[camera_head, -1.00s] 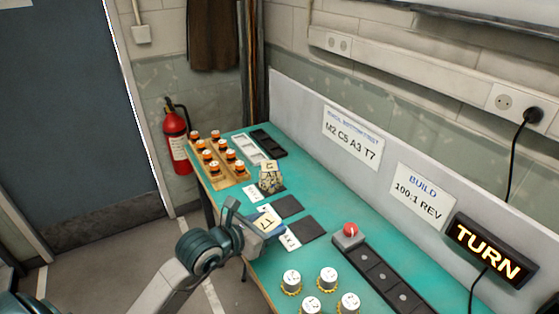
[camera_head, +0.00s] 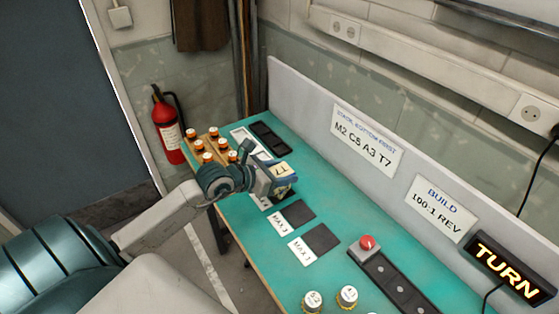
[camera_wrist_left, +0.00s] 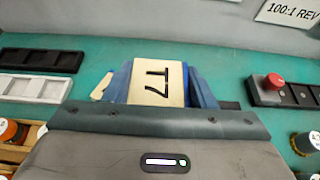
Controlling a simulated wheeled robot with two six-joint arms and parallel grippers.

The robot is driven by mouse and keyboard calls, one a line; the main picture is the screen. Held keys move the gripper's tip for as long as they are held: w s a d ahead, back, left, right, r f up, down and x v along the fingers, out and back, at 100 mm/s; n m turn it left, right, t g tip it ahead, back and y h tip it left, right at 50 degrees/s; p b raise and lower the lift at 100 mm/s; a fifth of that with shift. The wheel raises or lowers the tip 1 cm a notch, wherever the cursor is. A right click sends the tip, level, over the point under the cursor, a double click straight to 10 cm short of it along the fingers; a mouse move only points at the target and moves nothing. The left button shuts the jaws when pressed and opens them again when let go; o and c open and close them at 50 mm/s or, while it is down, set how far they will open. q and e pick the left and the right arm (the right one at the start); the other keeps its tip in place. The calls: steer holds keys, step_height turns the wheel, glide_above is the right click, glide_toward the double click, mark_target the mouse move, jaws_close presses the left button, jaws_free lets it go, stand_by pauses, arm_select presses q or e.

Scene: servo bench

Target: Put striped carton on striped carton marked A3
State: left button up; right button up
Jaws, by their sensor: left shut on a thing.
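My left gripper (camera_head: 264,180) is shut on a carton with a pale top marked T7 (camera_head: 283,169). It holds the carton over the part of the bench where a stack of cartons stood in the earlier head view. The carton marked A3 is hidden behind the gripper and the held carton, so I cannot tell whether the two touch. In the left wrist view the T7 top (camera_wrist_left: 158,84) faces the camera between the two blue fingers. The carton's striped sides are hidden there. My right gripper is in neither view.
Two dark square pads (camera_head: 319,238) and white cards lie nearer. A red button (camera_head: 367,243) stands right of them, and a panel backs the bench.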

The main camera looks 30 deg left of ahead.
mark_target(278, 165)
arm_select(q)
steer(key=w+a, duration=0.2)
steer(key=w, duration=0.1)
steer(key=w+a+p, duration=0.1)
steer(key=a, duration=0.1)
steer(key=shift+w+f, duration=0.25)
steer(key=shift+w, duration=0.05)
steer(key=shift+w+a+f, duration=0.15)
steer(key=shift+w+a, duration=0.05)
steer(key=shift+w, duration=0.1)
step_height(278, 165, down, 3)
steer(key=shift+f+p, duration=0.1)
steer(key=shift+p, duration=0.45)
steer(key=shift+f, duration=0.1)
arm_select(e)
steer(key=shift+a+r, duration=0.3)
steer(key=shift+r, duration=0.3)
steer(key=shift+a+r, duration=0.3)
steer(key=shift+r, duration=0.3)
arm_select(q)
steer(key=shift+f, duration=0.1)
steer(key=o, duration=1)
steer(key=shift+c, duration=0.2)
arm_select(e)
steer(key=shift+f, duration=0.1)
